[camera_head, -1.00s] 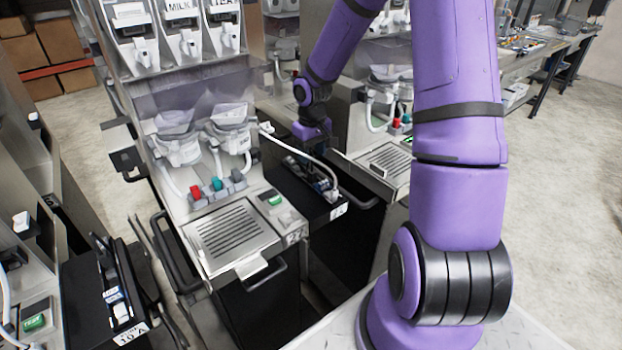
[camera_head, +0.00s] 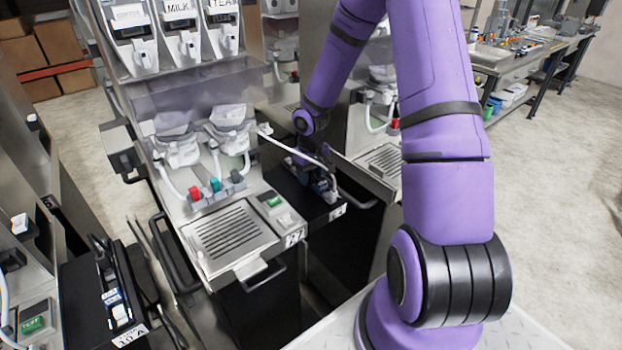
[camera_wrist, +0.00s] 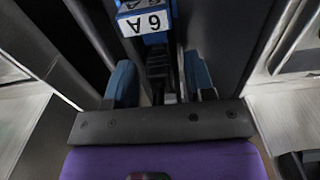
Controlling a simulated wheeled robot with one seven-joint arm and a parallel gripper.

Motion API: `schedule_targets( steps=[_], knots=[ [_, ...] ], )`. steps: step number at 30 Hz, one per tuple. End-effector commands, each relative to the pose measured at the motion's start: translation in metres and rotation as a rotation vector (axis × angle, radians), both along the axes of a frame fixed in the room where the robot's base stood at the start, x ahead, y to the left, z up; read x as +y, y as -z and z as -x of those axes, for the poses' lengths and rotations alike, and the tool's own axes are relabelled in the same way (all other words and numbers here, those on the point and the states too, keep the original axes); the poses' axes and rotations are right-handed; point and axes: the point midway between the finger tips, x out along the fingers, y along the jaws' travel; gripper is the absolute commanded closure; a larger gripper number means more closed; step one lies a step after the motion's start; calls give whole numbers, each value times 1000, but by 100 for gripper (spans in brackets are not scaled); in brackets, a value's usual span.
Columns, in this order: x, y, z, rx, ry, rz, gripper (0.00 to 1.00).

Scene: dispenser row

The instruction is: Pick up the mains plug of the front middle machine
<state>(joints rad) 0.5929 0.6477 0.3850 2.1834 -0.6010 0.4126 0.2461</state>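The front middle machine (camera_head: 225,235) is a steel dispenser with several labelled canisters, a drip grille and coloured valves. Its white cable (camera_head: 285,142) arches right to a black shelf (camera_head: 287,185) beside it. My gripper (camera_head: 320,184) is low over that shelf at the cable's far end; the arm partly hides the spot, and the plug is not clearly distinguishable there. In the wrist view my gripper's two blue fingers (camera_wrist: 160,82) are apart, with a dark ribbed part between and beyond them. A blue piece with an upside-down white "6A" label (camera_wrist: 145,22) lies just ahead; I cannot tell whether it is the plug.
A steel machine with a drip grille (camera_head: 383,160) stands right of the shelf. A black handle rail (camera_head: 357,198) is close to my gripper. Another black shelf (camera_head: 75,300) holding a dark device is at lower left. Open floor (camera_head: 550,200) lies at the right.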

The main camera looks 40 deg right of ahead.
Motion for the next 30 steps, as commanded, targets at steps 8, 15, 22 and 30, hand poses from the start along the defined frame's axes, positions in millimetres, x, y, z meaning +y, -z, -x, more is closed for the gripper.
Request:
schedule_targets(
  steps=[8,15,22,30],
  knots=[
    [0,0,0,0,0,0,100],
    [0,-1,0,0,0,0,100],
    [0,-14,-1,-3,2,1,100],
    [-1,-71,-1,-7,3,4,100]
  ],
)
